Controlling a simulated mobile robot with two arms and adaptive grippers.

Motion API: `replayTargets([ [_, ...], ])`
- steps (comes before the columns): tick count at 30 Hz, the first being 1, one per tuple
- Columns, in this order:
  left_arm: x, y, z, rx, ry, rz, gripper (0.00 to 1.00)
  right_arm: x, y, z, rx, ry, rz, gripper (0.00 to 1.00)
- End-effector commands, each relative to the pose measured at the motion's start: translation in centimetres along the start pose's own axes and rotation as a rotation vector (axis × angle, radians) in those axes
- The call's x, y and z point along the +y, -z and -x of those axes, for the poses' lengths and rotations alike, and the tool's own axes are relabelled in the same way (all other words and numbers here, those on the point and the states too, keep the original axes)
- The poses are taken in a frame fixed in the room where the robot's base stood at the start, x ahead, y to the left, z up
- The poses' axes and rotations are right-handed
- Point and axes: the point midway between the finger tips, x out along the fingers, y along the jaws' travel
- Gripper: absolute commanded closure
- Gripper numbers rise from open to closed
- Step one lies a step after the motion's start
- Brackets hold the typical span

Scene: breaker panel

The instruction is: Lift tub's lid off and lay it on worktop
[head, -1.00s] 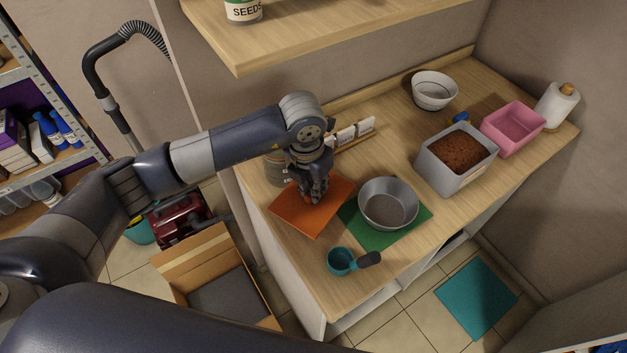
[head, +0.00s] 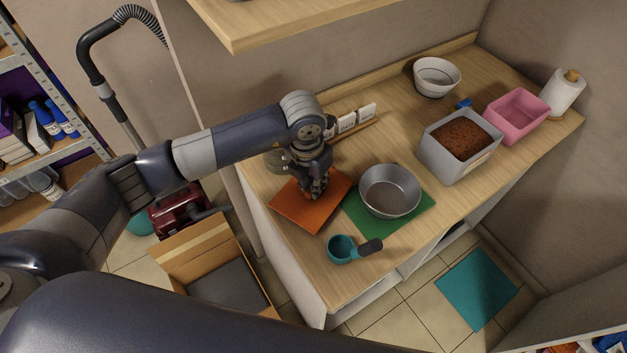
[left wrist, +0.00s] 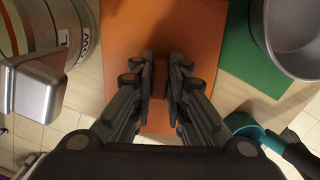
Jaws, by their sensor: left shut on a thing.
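The flat, square orange-brown lid (head: 290,212) is at the left end of the wooden worktop (head: 400,135). It looks level and low over the wood; whether its whole underside touches is hard to tell. My left gripper (head: 316,192) points down over it. In the left wrist view, the fingers (left wrist: 160,80) are shut on the small block handle on the lid (left wrist: 150,25). The grey square tub (head: 462,172) stands open to the right, with crumbly brown contents (head: 463,138) showing. My right gripper is not in view.
A metal pan (head: 390,192) sits on a green mat (head: 420,212), close right of the lid. A teal scoop (head: 342,249) lies in front. A tin (head: 278,162) stands behind the lid. A pink tub (head: 518,115) and white bowl (head: 437,77) are farther right. A shelf (head: 290,25) overhangs.

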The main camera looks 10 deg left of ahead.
Motion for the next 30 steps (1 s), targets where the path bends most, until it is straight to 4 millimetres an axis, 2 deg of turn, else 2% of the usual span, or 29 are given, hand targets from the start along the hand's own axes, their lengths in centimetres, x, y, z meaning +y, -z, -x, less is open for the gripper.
replayTargets([
  [6,0.0,0.1,-0.6,0.0,0.0,0.0,1.0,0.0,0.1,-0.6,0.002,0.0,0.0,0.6],
  [7,0.0,0.0,-0.4,0.0,0.0,0.0,0.79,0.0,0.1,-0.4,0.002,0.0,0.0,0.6],
  [9,0.0,0.1,-0.4,0.0,0.0,0.0,0.63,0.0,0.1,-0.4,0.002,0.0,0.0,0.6],
  [20,0.0,0.0,-0.2,-0.001,0.0,0.0,0.62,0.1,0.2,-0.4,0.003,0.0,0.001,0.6],
  [23,0.0,0.0,0.7,-0.003,0.001,0.0,0.62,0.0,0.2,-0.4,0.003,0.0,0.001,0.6],
  [30,0.0,0.0,4.8,-0.004,0.0,-0.001,0.62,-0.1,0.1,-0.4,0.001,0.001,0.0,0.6],
])
